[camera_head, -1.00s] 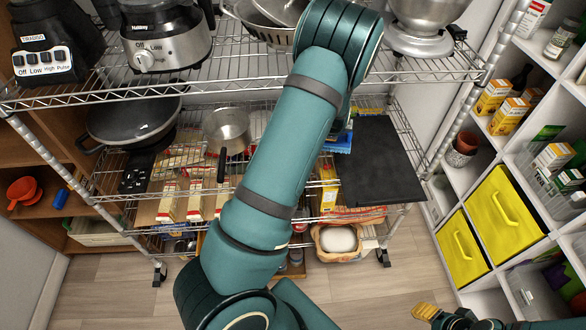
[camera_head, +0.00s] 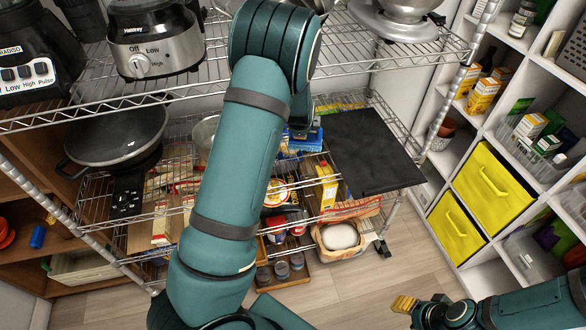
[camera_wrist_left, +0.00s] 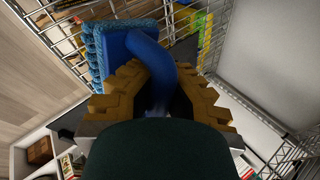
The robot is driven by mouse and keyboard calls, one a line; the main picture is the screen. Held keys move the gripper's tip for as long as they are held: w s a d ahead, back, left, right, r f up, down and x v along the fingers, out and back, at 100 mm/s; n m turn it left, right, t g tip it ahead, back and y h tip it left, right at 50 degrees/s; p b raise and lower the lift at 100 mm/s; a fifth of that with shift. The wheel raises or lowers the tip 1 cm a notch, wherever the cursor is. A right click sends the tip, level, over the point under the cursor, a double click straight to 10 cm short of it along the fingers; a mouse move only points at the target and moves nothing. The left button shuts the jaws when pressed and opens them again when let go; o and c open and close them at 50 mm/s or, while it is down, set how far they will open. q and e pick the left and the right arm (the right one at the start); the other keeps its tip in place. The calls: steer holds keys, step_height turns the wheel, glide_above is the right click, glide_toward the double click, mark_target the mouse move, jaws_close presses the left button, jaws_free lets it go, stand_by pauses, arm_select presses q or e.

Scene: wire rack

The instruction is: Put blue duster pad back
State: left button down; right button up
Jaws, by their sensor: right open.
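The blue duster pad (camera_wrist_left: 122,45) shows in the left wrist view as a fuzzy blue pad with a smooth blue handle. My left gripper (camera_wrist_left: 158,72) has its yellow fingers on both sides of the handle and looks shut on it; the lower handle is in shadow. In the head view my left arm hides that gripper. A blue patch (camera_head: 305,140), probably the pad, shows beside the arm, near the dark mat on the middle shelf. My right gripper (camera_head: 405,304) is at the lower right, away from the rack, open and empty.
The wire rack (camera_head: 400,57) holds a steel appliance (camera_head: 155,45) above, and a black pan (camera_head: 115,135) and a dark mat (camera_head: 360,150) lower down. A white cubby shelf with yellow bins (camera_head: 495,190) stands at right. The floor in front is clear.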

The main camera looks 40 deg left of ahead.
arm_select(q)
steer(key=shift+s+a, duration=0.15)
steer(key=shift+s, duration=0.05)
steer(key=shift+s+f, duration=0.1)
steer(key=shift+f, duration=0.2)
step_height(320, 180, down, 6)
steer(key=shift+f+b, duration=0.15)
steer(key=shift+b, duration=0.75)
step_height(320, 180, down, 3)
steer(key=shift+a+f+b, duration=0.1)
steer(key=shift+f+b, duration=0.05)
steer(key=shift+b, duration=0.25)
arm_select(e)
steer(key=f, duration=0.1)
steer(key=s+f, duration=0.1)
steer(key=shift+a+f, duration=0.35)
steer(key=shift+a, duration=0.05)
arm_select(q)
steer(key=c, duration=1.7)
jaws_free()
steer(key=shift+f, duration=0.1)
arm_select(e)
steer(key=shift+f, duration=0.15)
arm_select(q)
steer(key=o, duration=0.5)
steer(key=shift+o, duration=0.3)
